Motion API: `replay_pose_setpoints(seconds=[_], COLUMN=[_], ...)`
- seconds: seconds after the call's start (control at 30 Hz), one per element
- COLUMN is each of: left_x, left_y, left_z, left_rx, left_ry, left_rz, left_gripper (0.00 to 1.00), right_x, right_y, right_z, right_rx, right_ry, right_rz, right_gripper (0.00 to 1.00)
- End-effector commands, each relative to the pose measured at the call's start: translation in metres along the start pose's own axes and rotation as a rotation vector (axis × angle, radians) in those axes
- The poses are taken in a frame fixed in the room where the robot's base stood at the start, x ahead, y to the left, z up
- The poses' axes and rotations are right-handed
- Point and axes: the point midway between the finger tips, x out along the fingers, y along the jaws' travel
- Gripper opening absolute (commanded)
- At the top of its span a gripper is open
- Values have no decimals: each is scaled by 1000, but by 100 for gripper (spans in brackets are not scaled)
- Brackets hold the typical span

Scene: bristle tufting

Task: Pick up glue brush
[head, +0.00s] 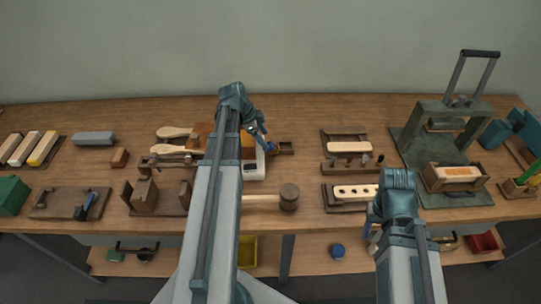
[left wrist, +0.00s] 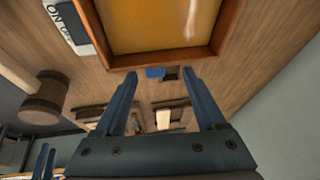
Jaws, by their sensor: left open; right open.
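A small blue piece (left wrist: 154,72), perhaps part of the glue brush, shows in the left wrist view beside a dark wooden rest (left wrist: 171,73), just past the rim of the glue tray (left wrist: 205,52). The brush's full shape is not clear. In the head view the small rest (head: 287,148) lies right of my left gripper (head: 265,143). This gripper is open and empty; its fingers (left wrist: 162,78) point toward the blue piece and the tray edge. My left arm hides part of the tray (head: 248,150). My right gripper (head: 373,236) is open near the table's front edge.
A white switch box (head: 254,170) sits by the tray. A mallet (head: 288,197) lies in front of it. Racks with brush blocks (head: 350,146) and tools (head: 352,162) stand to the right, and a green press (head: 455,125) is at far right. Bare tabletop lies behind the tray.

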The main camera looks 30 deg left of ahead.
Motion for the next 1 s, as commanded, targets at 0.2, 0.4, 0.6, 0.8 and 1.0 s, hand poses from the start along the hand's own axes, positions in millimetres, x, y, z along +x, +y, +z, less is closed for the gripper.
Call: replay_pose_setpoints(seconds=[0.2,0.4,0.6,0.8,1.0], left_x=[15,19,40,65,66], left_y=[0,1,6,8,7], left_z=[0,0,2,2,0], left_rx=[0,0,1,0,-1], left_ry=[0,0,0,0,0], left_rz=[0,0,-1,-1,-1], left_gripper=[72,72,72,72,72], right_x=[14,18,38,60,61], right_y=[-1,-2,-4,-6,-6], right_z=[-1,-1,-2,-4,-4], right_rx=[0,0,0,0,0], right_ry=[0,0,0,0,0], right_rz=[0,0,0,0,0], right_gripper=[50,50,50,50,50])
